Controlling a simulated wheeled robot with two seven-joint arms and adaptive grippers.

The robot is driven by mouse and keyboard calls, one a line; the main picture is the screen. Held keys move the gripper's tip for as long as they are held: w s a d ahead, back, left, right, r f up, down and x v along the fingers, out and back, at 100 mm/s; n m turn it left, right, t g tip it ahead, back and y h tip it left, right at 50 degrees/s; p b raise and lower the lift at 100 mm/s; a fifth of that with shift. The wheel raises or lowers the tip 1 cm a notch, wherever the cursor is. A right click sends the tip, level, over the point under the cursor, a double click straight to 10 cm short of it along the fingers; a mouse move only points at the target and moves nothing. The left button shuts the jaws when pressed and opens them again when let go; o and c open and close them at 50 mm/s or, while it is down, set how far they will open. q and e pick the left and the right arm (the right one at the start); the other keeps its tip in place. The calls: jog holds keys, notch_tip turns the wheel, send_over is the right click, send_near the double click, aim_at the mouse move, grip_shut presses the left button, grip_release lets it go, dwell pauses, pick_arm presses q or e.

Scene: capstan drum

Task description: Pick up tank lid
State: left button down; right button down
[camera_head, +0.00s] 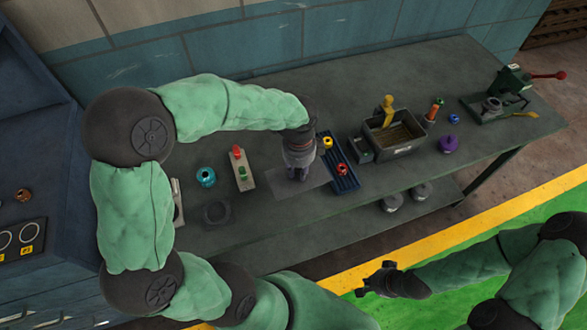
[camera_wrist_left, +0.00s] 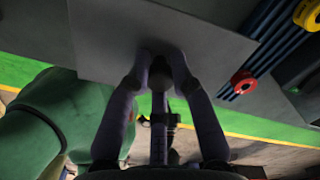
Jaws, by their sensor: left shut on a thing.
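The tank lid looks like a flat grey plate (camera_head: 285,188) at the middle of the bench in the head view. In the left wrist view the lid (camera_wrist_left: 105,35) fills the upper middle. My left gripper (camera_head: 298,172) points down over its middle; its fingertips (camera_wrist_left: 160,62) are closed together there on a part of the lid that they hide. I cannot tell whether the lid is clear of the bench. The grey tank (camera_head: 408,150), an open box with a yellow-handled tool in it, stands to the right. My right gripper (camera_head: 378,281) is off the bench, low over the floor; its jaws are unclear.
A blue ribbed tray (camera_head: 346,182) with a yellow ring (camera_head: 327,142) and a red ring (camera_head: 342,169) lies just right of the lid. A block with red and green parts (camera_head: 241,175) and a teal ring (camera_head: 205,177) are left. A purple knob (camera_head: 448,144) is right of the tank.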

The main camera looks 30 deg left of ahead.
aim_at(305, 182)
pick_arm(q)
jog(key=d+r, duration=0.1)
jog(key=r, duration=0.1)
jog(key=d+r+p, duration=0.1)
jog(key=shift+s+d+r, duration=0.3)
jog(key=shift+s, duration=0.05)
jog(key=s+d+r+p, duration=0.2)
jog(key=s+d+r, duration=0.1)
jog(key=d, duration=0.5)
jog(key=shift+d+r, duration=0.25)
jog(key=shift+r, duration=0.15)
